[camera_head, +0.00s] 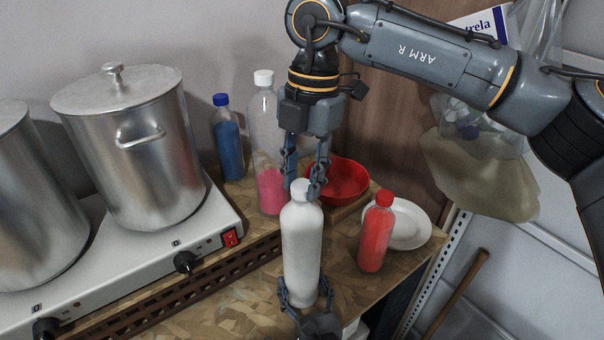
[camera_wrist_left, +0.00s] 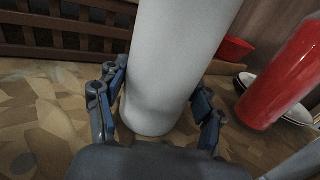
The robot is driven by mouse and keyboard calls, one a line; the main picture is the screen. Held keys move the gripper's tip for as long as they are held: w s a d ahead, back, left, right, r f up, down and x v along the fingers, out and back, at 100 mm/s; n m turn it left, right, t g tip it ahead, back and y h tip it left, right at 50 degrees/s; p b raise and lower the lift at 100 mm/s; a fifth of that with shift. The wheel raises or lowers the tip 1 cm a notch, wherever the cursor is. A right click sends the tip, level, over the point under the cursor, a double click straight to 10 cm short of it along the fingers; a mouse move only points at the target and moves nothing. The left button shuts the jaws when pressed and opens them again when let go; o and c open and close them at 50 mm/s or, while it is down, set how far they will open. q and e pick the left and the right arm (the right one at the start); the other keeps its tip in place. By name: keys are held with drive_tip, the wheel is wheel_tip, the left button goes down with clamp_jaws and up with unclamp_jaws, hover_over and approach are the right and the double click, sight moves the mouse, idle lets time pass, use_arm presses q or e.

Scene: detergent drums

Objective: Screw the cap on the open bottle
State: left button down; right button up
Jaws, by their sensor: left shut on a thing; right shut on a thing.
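A white bottle (camera_head: 301,246) stands upright on the patterned counter, and its lower part fills the middle of the left wrist view (camera_wrist_left: 172,65). My left gripper (camera_head: 306,296) is shut on the bottle near its base, with a finger on each side (camera_wrist_left: 160,108). A white cap (camera_head: 301,188) sits at the top of the bottle. My right gripper (camera_head: 306,180) points down from above and is shut on the cap. Its fingers partly hide the cap, so I cannot tell how tightly it sits on the neck.
A red bottle (camera_head: 376,234) stands close on the right, by white plates (camera_head: 412,225). A red bowl (camera_head: 349,181), a pink-filled bottle (camera_head: 270,190) and a blue bottle (camera_head: 228,145) stand behind. Steel pots (camera_head: 135,160) on a hotplate (camera_head: 130,262) fill the left.

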drive_tip(key=m, duration=0.6)
drive_tip(key=shift+t, duration=0.3)
drive_tip(key=m, duration=0.4)
drive_tip(key=shift+s+t, duration=0.1)
drive_tip(key=shift+t, duration=0.2)
drive_tip(key=o, duration=0.7)
drive_tip(key=shift+c, duration=0.2)
drive_tip(key=shift+r, duration=0.1)
drive_tip(key=shift+r, duration=2.15)
drive_tip(key=shift+c, duration=0.4)
